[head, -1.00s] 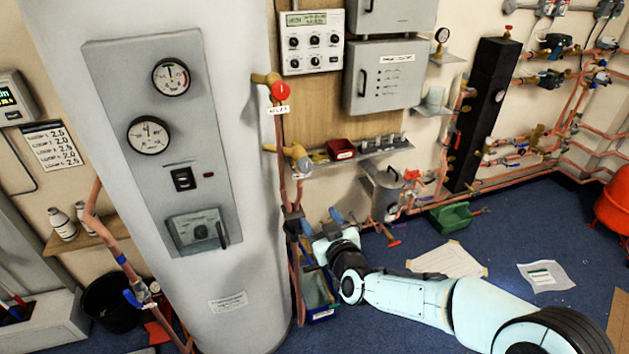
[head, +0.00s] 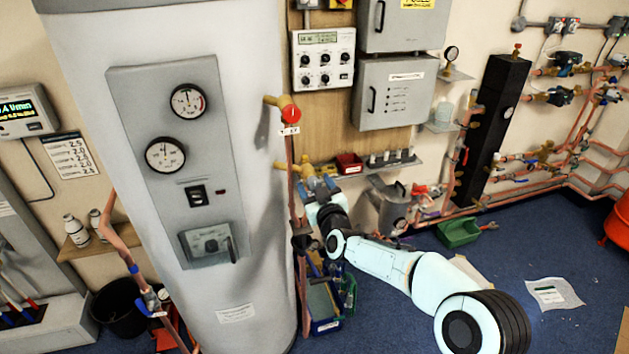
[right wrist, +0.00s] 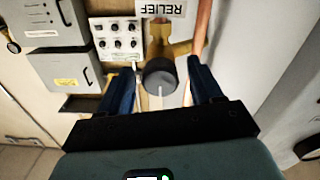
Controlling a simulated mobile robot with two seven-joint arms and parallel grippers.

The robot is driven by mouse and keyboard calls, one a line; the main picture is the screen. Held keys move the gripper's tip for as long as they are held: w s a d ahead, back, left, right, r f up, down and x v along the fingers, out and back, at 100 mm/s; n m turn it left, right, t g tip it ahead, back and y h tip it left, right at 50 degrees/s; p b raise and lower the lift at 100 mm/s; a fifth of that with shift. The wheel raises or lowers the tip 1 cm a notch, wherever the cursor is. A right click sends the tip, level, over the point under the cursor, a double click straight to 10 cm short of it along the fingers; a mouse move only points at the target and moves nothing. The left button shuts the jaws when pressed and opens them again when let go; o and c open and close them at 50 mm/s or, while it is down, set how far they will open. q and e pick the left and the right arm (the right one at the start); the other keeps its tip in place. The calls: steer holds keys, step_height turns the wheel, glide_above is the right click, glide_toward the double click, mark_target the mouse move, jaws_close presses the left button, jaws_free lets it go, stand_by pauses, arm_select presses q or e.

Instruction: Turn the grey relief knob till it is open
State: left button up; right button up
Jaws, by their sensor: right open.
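The grey relief knob (right wrist: 160,77) shows in the right wrist view as a dark round knob with a white line pointing down in the picture. It sits on a brass valve, with a RELIEF label (right wrist: 166,8) above it there. My right gripper (right wrist: 161,68) is open, with one blue finger on each side of the knob and a visible gap on both sides. In the head view my right gripper (head: 319,186) is at the lower brass valve (head: 307,168) beside the tank and hides the knob. My left gripper is not in view.
The white tank (head: 235,60) stands close left of the gripper. A red knob (head: 291,115) on another brass valve is above. A shelf with a red bin (head: 348,163) is just right. Copper pipes run below, near a blue crate (head: 325,325).

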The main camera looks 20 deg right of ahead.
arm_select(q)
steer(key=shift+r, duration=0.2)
arm_select(e)
steer(key=shift+w, duration=0.4)
steer(key=shift+c, duration=0.3)
steer(key=c, duration=1)
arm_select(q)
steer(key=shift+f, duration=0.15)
